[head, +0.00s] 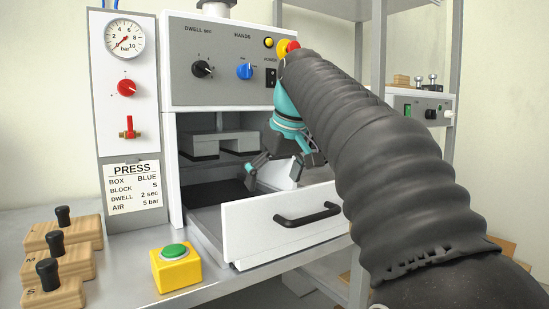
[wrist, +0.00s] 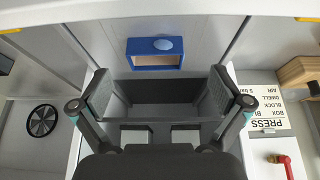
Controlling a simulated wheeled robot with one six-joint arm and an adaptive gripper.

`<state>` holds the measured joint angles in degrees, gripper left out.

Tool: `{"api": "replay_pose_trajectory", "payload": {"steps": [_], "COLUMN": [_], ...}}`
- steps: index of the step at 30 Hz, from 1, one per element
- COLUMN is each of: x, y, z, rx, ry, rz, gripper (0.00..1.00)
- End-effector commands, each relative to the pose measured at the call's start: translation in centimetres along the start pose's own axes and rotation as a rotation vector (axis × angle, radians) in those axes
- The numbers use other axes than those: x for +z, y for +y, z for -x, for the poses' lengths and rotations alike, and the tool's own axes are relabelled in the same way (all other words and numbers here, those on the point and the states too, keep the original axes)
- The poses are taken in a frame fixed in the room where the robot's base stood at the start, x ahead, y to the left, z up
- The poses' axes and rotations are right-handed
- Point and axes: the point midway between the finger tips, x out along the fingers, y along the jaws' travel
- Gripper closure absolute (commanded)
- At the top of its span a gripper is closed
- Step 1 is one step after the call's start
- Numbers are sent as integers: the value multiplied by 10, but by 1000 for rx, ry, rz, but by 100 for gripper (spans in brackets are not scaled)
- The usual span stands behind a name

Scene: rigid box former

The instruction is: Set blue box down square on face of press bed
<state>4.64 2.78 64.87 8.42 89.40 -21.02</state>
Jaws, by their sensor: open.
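The blue box (wrist: 133,58) shows in the wrist view as a blue rectangular frame with a lighter blue round spot and a pale inside. It lies between the pale drawer walls, beyond my fingertips and apart from them. The head view does not show it; the drawer front (head: 258,236) blocks the sight. My gripper (head: 276,178) is open over the pulled-out drawer. Its two fingers in the wrist view (wrist: 159,95) stand wide apart with nothing between them. A dark flat surface (head: 204,194), seemingly the press bed, shows inside the press, partly hidden.
The press housing (head: 180,90) stands above and behind my gripper, with a pressing head (head: 222,142) inside. A yellow button box (head: 178,280) stands left of the drawer. Wooden blocks with knobs (head: 62,236) sit at the far left. A grey shelf post (head: 377,40) rises behind my arm.

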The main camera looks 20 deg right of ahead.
Motion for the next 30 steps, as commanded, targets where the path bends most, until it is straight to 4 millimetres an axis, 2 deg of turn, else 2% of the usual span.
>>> {"api": "replay_pose_trajectory", "payload": {"steps": [1,4,9,15,30], "x": [-11,-22,-27,-30,-29], "y": [4,7,8,10,9], "z": [-2,7,32,47,54], "rx": [-5,-7,-5,-4,-4], "ry": [-11,-19,-16,-17,-15], "rz": [1,2,2,1,1], "gripper": [0,0,0,0,0]}}
